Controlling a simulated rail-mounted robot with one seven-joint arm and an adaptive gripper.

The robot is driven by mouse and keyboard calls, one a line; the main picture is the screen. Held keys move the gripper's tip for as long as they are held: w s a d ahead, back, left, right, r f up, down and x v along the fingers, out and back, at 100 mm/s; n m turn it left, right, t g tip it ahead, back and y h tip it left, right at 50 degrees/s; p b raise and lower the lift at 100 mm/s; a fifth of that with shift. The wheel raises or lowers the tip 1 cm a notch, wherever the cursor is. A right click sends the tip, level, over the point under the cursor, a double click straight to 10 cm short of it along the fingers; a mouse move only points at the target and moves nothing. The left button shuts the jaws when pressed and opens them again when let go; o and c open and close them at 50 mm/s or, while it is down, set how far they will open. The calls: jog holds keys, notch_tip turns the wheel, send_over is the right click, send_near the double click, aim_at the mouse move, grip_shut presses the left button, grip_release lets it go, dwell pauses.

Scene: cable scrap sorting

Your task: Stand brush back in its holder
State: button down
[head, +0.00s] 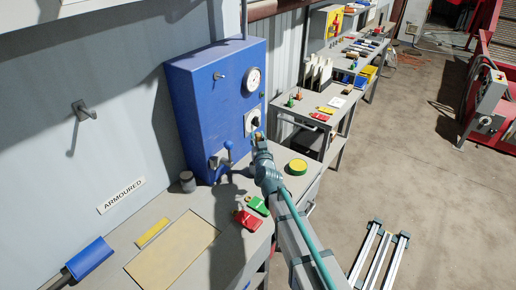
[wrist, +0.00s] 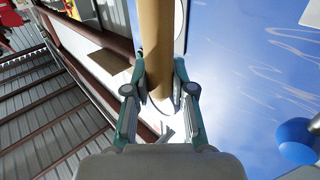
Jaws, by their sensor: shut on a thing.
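My gripper (head: 259,143) is in front of the blue panel box, above the bench. In the wrist view my gripper (wrist: 160,92) is shut on a tan round rod (wrist: 157,45), which looks like the brush's handle. The rod runs up out of the picture, so its far end and any bristles are hidden. In the head view only a small tan bit of the brush (head: 258,134) shows at the fingertips. A small grey cup (head: 187,182), possibly the holder, stands on the bench left of the box, apart from my gripper.
The blue box (head: 205,95) has a gauge, a dial and a blue-knobbed lever (head: 228,146). Red (head: 247,220) and green (head: 258,205) pieces, a yellow-topped round tin (head: 298,167) and a tan mat (head: 175,255) lie on the bench. A blue piece (head: 90,258) is at front left.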

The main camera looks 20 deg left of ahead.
jog(key=shift+f, duration=1.7)
jog(key=shift+f+b, duration=0.1)
jog(key=shift+b, duration=0.2)
jog(key=c, duration=1)
grip_release()
jog(key=shift+r, duration=0.2)
jog(key=b+v, duration=0.1)
jog(key=v, duration=1.1)
jog(key=shift+b, duration=0.35)
